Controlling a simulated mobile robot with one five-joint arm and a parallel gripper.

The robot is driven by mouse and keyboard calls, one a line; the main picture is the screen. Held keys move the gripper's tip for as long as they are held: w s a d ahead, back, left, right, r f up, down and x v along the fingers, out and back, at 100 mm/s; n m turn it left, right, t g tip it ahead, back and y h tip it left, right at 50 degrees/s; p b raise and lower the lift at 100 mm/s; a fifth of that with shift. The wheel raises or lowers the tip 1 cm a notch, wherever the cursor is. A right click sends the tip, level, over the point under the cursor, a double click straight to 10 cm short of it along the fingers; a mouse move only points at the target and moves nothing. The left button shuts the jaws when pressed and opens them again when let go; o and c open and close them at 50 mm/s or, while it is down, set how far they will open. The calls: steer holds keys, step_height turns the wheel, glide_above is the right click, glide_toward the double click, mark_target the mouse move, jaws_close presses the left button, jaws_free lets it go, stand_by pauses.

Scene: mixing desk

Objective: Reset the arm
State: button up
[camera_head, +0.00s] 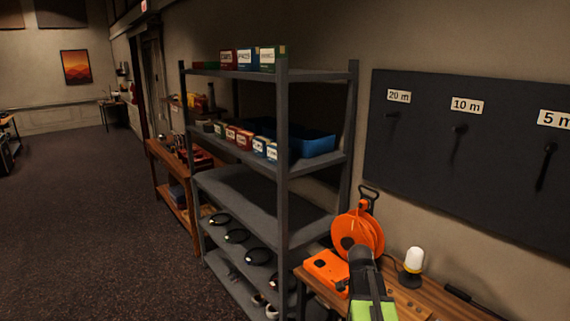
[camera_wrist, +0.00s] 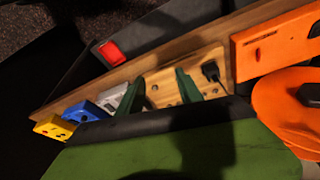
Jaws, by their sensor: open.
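My gripper (camera_wrist: 160,90) shows in the wrist view with its two dark green fingers apart. Nothing is between them but the view of a wooden board with a black plug behind. In the head view my green and black arm reaches up from the bottom edge, in front of the wooden bench (camera_head: 411,299). Its end is near the orange cable reel (camera_head: 357,236) and an orange box (camera_head: 327,270). The fingertips cannot be made out there. The reel also shows at the right of the wrist view (camera_wrist: 279,104).
A grey shelf unit (camera_head: 240,184) with small boxes, a blue bin (camera_head: 306,145) and dark coils stands left of the bench. A white-topped lamp (camera_head: 413,262) stands right of the reel. A dark wall panel (camera_head: 480,160) has labelled pegs. Open floor lies at left.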

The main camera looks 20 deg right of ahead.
steer(key=w+a+f+n+y+b, duration=0.1)
steer(key=a+f+n, duration=0.15)
steer(key=a, duration=0.85)
steer(key=w+a+f+n+y+b, duration=0.15)
steer(key=a+n, duration=0.25)
steer(key=a, duration=0.7)
steer(key=s+a+f+n+y, duration=0.1)
steer(key=s+a+n, duration=0.3)
steer(key=a+n, duration=0.5)
steer(key=shift+s+a+f+n+b, duration=0.15)
steer(key=shift+f+n+b, duration=0.1)
steer(key=shift+n+b, duration=0.2)
steer(key=shift+c, duration=0.7)
